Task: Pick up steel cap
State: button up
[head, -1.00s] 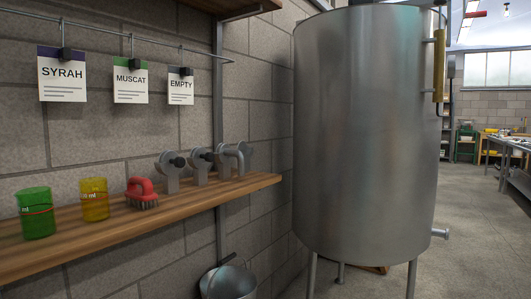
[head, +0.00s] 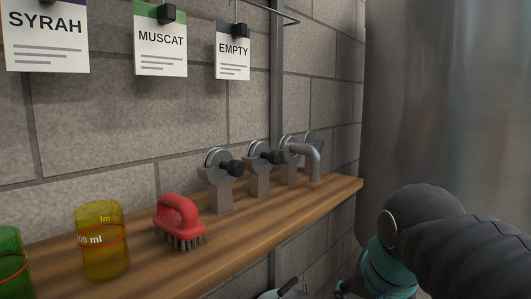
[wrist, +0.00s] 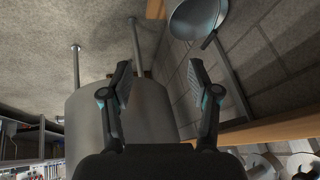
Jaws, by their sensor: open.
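A row of round steel fittings stands on small grey holders along the wooden shelf in the head view. The nearest fitting (head: 213,162) and the second fitting (head: 258,153) have black knobs; the third has a bent steel pipe (head: 312,158). I cannot tell for sure which one is the steel cap. My gripper (wrist: 158,76) is open and empty in the wrist view, away from the shelf fittings, some of which show at the bottom right (wrist: 258,165).
The wooden shelf (head: 240,238) also holds a red brush (head: 180,220), a yellow cup (head: 102,245) and a green cup (head: 12,265). Labelled cards hang above. A large steel tank (head: 430,90) stands right of the shelf. A bucket (wrist: 195,18) is below the shelf.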

jog(key=w+a+r+m, duration=0.3)
jog(key=w+r+m, duration=0.2)
jog(key=r, duration=0.4)
jog(key=w+a+r+m, duration=0.2)
jog(key=w+r+m, duration=0.25)
jog(key=r, duration=0.45)
jog(key=m+t+p, duration=0.1)
jog(key=m, duration=1)
send_near(277, 152)
jog(key=x, duration=0.2)
jog(key=b+x, duration=0.1)
jog(key=x, duration=0.1)
jog(key=b+x, duration=0.1)
jog(key=x, duration=0.1)
jog(key=shift+d+f, duration=0.15)
jog(key=shift+d, duration=0.15)
jog(key=shift+a+b+x, duration=0.15)
jog(key=shift+b+x, duration=0.2)
jog(key=shift+x, duration=1)
jog(key=shift+a+b+x, duration=0.2)
jog(key=shift+b+x, duration=0.15)
jog(key=shift+x, duration=1)
grip_shut()
